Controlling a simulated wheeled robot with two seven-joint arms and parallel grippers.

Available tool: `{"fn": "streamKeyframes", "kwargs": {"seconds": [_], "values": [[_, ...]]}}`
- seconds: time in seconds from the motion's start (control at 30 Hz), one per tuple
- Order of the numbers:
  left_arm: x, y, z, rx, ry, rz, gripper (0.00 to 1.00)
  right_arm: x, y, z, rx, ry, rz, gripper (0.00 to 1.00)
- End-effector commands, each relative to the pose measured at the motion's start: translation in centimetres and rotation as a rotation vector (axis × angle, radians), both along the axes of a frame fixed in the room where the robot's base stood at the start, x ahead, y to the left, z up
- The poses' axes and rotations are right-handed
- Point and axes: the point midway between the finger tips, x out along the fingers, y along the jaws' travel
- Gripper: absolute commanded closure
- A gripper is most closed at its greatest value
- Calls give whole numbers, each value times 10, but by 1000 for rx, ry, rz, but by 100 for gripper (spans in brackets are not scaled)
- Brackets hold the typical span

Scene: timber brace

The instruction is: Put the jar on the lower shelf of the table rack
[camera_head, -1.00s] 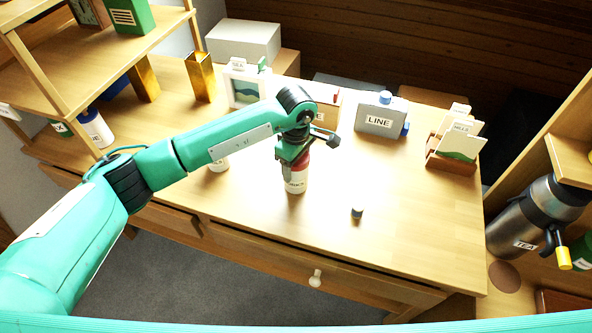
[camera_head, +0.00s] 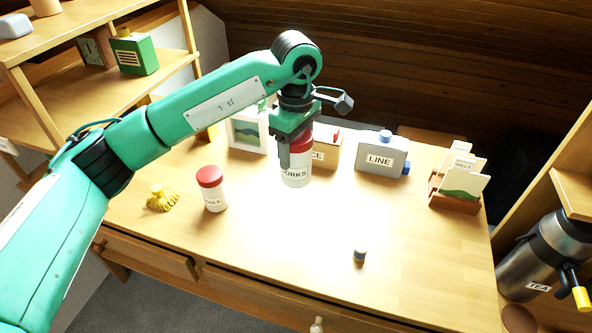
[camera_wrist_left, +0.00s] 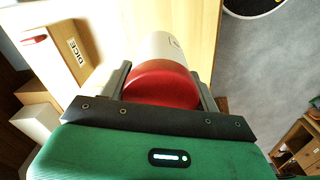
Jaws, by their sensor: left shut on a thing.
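My left gripper (camera_head: 294,150) is shut on a white jar (camera_head: 296,174) with a red lid. Its label is partly covered and ends in "ORKS". The jar is upright and appears raised above the table (camera_head: 300,270). In the left wrist view the red lid (camera_wrist_left: 162,84) sits between the two fingers. The wooden rack stands at the left in the head view. Its lower shelf (camera_head: 60,103) bears a green box (camera_head: 134,55) and a brown item (camera_head: 95,51). My right gripper is not in view.
A second red-lidded jar (camera_head: 211,189) and a yellow object (camera_head: 160,199) stand on the table's left. A small dark-topped item (camera_head: 360,255) is near the front.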

Motion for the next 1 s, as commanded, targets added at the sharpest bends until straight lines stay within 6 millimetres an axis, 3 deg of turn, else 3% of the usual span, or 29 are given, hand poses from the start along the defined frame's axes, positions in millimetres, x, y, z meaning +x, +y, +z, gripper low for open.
{"fn": "streamKeyframes", "kwargs": {"seconds": [0.13,0.37,0.43,0.67,1.0], "values": [[0,0,14,1,-1,0,76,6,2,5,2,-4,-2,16],[0,12,17,-1,0,-38,76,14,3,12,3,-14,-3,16],[-1,24,15,-2,-2,-80,76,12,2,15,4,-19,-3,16],[-13,83,5,-8,-9,-318,76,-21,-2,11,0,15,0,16],[-56,172,-11,-2,-8,-725,76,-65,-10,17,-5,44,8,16]]}}
